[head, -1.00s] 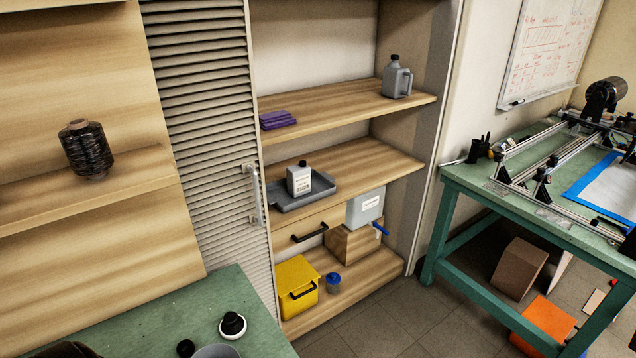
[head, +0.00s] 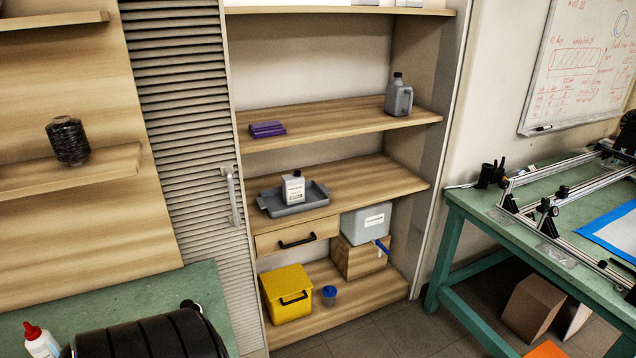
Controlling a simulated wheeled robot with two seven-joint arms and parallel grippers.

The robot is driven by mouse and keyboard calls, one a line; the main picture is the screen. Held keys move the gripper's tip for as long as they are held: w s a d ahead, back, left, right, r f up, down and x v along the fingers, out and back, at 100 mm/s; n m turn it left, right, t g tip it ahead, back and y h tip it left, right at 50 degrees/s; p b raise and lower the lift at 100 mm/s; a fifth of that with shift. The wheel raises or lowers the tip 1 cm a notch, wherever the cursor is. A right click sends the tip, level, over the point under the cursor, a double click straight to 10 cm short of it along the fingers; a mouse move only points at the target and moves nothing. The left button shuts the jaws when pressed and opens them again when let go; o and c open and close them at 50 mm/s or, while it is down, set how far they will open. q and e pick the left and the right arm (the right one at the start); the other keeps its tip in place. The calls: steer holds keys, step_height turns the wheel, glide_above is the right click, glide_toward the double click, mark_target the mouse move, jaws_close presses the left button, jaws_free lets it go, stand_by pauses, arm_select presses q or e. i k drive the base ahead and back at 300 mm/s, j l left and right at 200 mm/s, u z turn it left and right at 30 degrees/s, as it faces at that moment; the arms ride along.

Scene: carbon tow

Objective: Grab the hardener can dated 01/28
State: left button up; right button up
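A small pale can (head: 293,190) with a black cap and a printed label stands upright in a grey tray (head: 318,204) on the middle shelf. The label is too small to read, so I cannot tell whether it carries the date 01/28. The lower parts of light containers (head: 365,2) show on the top shelf, cut off by the frame's upper edge; no date is visible on them. Neither of my grippers is in view.
A grey jug (head: 398,99) and purple pack (head: 267,129) share the shelf above the tray. Below are a tapped grey container (head: 366,221), yellow box (head: 289,299) and blue-lidded cup (head: 329,295). A slatted door (head: 180,110) borders the shelves. A dark ribbed cylinder (head: 150,338) fills the lower left.

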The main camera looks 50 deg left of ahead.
mark_target(293, 184)
steer(key=i+l, duration=0.15)
steer(key=i, duration=0.25)
steer(key=i+l, duration=0.15)
steer(key=i, duration=0.25)
steer(key=i+j+u, duration=0.15)
steer(key=i+u, duration=0.2)
steer(key=u, duration=0.15)
steer(key=i+u, duration=0.3)
steer(key=u, duration=0.2)
steer(key=i+l+u, duration=0.15)
steer(key=i+u, duration=0.3)
steer(key=k, duration=0.1)
